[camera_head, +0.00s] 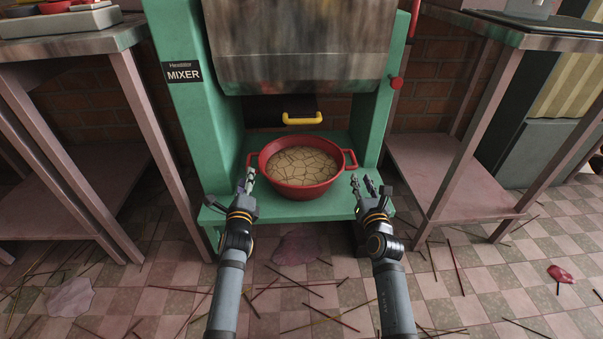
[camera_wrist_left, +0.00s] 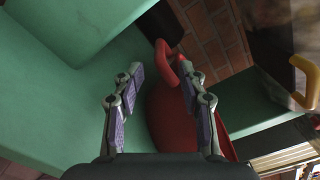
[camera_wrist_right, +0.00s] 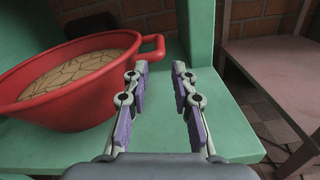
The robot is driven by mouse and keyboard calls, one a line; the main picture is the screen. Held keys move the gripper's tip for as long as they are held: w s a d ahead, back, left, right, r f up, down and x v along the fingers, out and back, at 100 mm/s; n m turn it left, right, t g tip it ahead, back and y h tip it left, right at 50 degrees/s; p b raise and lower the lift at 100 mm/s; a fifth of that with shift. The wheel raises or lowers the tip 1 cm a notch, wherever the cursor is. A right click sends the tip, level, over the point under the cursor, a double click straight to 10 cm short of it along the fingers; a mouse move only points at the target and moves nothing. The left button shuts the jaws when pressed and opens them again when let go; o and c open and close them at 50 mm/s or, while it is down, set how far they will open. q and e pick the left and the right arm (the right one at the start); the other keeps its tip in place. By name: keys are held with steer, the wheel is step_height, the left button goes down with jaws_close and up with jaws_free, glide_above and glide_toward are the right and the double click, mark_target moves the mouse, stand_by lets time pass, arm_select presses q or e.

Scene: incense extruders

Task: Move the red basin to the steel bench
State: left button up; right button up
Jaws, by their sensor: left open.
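The red basin (camera_head: 318,188) sits on the green base shelf of the mixer, filled with a cracked tan mass, with a handle on each side. My left gripper (camera_head: 248,180) is open beside its left handle. In the left wrist view the handle (camera_wrist_left: 178,64) shows near the right-hand finger of that gripper (camera_wrist_left: 162,74); contact cannot be told. My right gripper (camera_head: 365,184) is open and empty, just short of the right handle, which also shows in the right wrist view (camera_wrist_right: 153,46). Metal-topped benches stand at left (camera_head: 75,42) and right (camera_head: 530,38).
The green mixer (camera_head: 220,122) frames the basin on both sides, with a steel drum (camera_head: 300,50) and yellow handle (camera_head: 302,119) above. The left bench holds a tray (camera_head: 60,22). Incense sticks and stains litter the tiled floor (camera_head: 480,290).

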mark_target(249, 158)
arm_select(q)
steer(key=w, duration=1)
steer(key=shift+a, duration=0.4)
arm_select(e)
steer(key=w, duration=1)
steer(key=shift+a, duration=0.35)
arm_select(q)
steer(key=shift+c, duration=0.4)
arm_select(e)
steer(key=shift+c, duration=0.5)
arm_select(q)
steer(key=c, duration=0.5)
arm_select(e)
jaws_close()
arm_select(q)
jaws_close()
